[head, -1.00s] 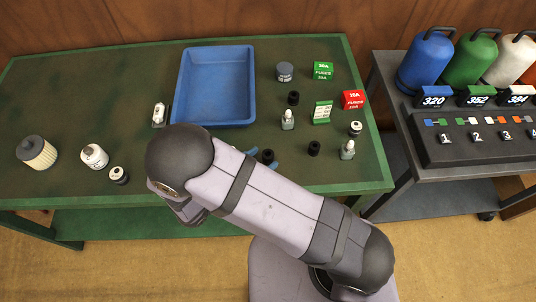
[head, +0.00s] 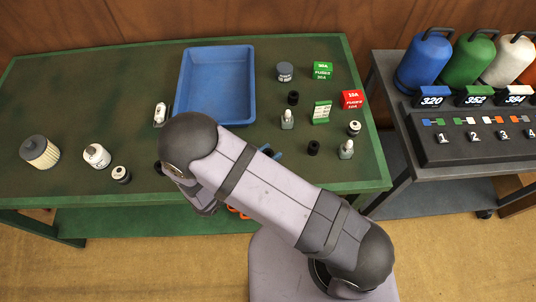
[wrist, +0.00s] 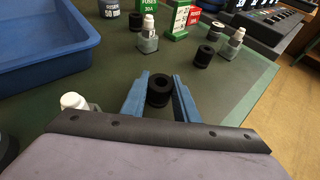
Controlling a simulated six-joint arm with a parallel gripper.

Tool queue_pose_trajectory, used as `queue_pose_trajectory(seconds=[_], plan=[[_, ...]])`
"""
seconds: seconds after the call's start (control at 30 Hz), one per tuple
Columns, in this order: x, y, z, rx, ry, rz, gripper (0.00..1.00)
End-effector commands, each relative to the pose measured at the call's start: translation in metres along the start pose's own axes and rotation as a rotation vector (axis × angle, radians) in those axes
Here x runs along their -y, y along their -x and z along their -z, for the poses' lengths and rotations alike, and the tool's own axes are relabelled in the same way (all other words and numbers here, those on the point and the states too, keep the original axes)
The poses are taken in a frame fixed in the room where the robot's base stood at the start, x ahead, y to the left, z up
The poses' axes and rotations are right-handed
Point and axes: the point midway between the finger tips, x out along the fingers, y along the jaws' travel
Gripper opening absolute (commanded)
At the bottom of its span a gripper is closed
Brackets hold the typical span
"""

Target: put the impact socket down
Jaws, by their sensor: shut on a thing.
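The black impact socket (wrist: 159,88) is a short ring-shaped cylinder, open end up, between the two blue fingers of my gripper (wrist: 158,92) in the wrist view. My gripper is shut on it near the fingertips. I cannot tell whether its base touches the green table (wrist: 222,92). In the head view my arm hides most of the gripper; only a bit of blue finger shows past the forearm, and I cannot make out the held socket there.
Two more black sockets stand nearby (head: 313,148) (head: 293,97). Small bottles (head: 288,119) (head: 346,149) and green and red fuse boxes (head: 323,70) (head: 352,99) stand around them. A blue tray (head: 250,85) lies behind.

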Motion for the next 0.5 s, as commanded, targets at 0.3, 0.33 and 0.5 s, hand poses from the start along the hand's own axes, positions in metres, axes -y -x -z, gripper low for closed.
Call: queue_pose_trajectory(seconds=[0.3,0.33,0.5], plan=[[0.0,0.002,-0.005,0.001,-0.001,0.0,0.0],[0.0,0.003,-0.007,0.001,-0.001,0.0,0.0],[-0.001,0.008,-0.019,0.001,-0.003,-0.001,0.0]])
